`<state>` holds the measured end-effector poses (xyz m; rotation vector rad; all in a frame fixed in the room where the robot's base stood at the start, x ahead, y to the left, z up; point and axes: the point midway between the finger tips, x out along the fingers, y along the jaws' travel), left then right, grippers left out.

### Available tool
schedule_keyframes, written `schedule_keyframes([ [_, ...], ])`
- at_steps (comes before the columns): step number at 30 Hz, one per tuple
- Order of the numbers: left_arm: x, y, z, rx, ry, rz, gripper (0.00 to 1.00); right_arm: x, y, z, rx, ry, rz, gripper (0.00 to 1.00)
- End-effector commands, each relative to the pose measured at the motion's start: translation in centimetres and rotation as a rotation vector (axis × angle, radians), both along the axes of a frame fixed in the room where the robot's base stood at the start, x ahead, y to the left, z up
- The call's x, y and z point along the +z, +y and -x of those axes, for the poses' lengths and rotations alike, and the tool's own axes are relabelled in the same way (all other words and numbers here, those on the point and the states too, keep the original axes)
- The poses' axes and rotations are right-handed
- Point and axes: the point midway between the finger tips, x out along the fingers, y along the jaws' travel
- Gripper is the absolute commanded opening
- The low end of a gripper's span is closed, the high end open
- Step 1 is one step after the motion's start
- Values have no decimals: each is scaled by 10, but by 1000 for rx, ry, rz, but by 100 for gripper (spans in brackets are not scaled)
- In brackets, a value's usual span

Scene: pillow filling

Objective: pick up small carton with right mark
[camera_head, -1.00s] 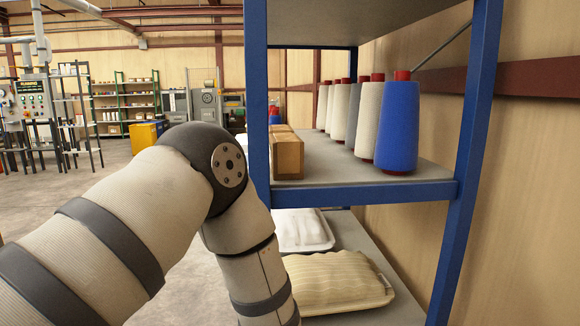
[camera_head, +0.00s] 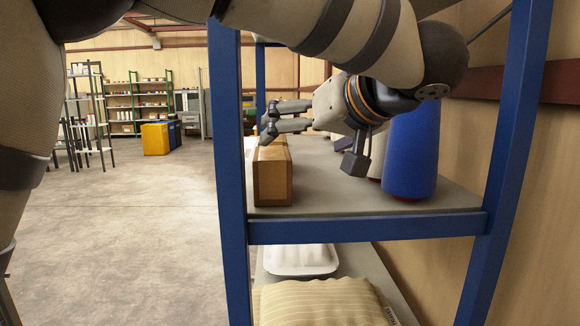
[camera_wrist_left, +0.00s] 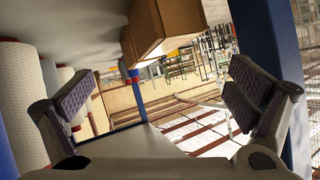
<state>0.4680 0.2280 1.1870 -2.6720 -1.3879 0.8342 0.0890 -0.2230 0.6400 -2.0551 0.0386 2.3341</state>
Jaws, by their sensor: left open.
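A small brown carton (camera_head: 272,176) stands at the left front of the middle shelf. Its front face shows plain, and I cannot make out a mark. The carton (camera_wrist_left: 168,24) also shows at the top of the left wrist view. My left gripper (camera_head: 270,122) points left, just above and behind the carton's front top edge. In the left wrist view the gripper (camera_wrist_left: 160,88) has its two fingers spread wide with nothing between them. The carton lies beyond the fingers, apart from them in that view. My right gripper is not in view.
A blue yarn cone (camera_head: 410,150) stands close to my left wrist, with pale cones behind. The blue front post (camera_head: 231,180) borders the carton on the left. The shelf board (camera_head: 345,200) is clear between carton and cones.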

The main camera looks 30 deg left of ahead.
Motion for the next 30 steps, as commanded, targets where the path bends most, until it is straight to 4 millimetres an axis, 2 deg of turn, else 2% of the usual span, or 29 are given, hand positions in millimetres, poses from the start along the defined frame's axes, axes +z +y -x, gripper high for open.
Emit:
schedule_keyframes([
  [19, -51, 86, -51, 2, 0, 1, 99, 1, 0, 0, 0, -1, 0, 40],
  [22, -54, 92, -56, 0, -1, 0, 99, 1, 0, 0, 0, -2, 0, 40],
  [28, -54, 93, -56, 0, -1, -1, 99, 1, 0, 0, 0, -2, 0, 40],
  [30, -54, 93, -56, 0, -1, -1, 83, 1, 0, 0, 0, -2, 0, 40],
])
